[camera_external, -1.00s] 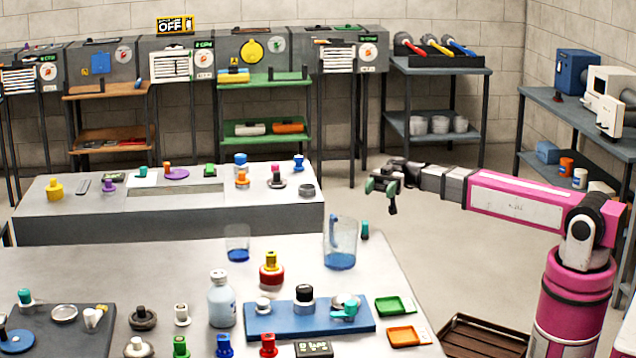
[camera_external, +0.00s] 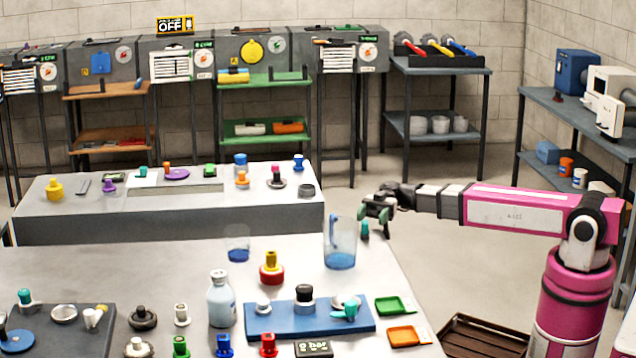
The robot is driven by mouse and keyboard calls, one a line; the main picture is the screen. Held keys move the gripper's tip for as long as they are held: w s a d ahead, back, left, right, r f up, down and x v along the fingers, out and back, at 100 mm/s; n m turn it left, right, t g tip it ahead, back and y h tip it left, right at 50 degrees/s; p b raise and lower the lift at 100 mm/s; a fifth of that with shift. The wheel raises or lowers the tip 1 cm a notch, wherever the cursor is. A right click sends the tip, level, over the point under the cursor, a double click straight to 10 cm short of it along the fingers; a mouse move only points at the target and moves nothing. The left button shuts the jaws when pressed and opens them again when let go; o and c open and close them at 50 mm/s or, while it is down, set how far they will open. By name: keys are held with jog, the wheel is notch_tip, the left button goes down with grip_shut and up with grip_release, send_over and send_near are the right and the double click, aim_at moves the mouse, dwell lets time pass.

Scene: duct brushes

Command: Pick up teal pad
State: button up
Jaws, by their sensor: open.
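Several teal pieces show, and I cannot tell for sure which one is the teal pad. A small upright teal piece (camera_external: 365,230) is at the right edge of the near table, just right of the clear pitcher. My gripper (camera_external: 377,214) is open, pointing down close above and beside that piece; I cannot tell whether they touch. Another teal piece (camera_external: 348,311) lies on the blue tray (camera_external: 262,323). A teal-topped piece (camera_external: 25,296) stands on the dark mat at the left. A further teal piece (camera_external: 143,172) is on the far bench.
The clear pitcher (camera_external: 340,243) with a blue base stands close left of my gripper. A red and yellow piece (camera_external: 271,268), a bottle (camera_external: 220,299), a green tray (camera_external: 394,305) and an orange tray (camera_external: 403,335) are nearby.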

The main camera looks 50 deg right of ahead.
aim_at(367, 220)
jog(key=x, duration=0.5)
jog(key=shift+s+d, duration=0.1)
grip_shut()
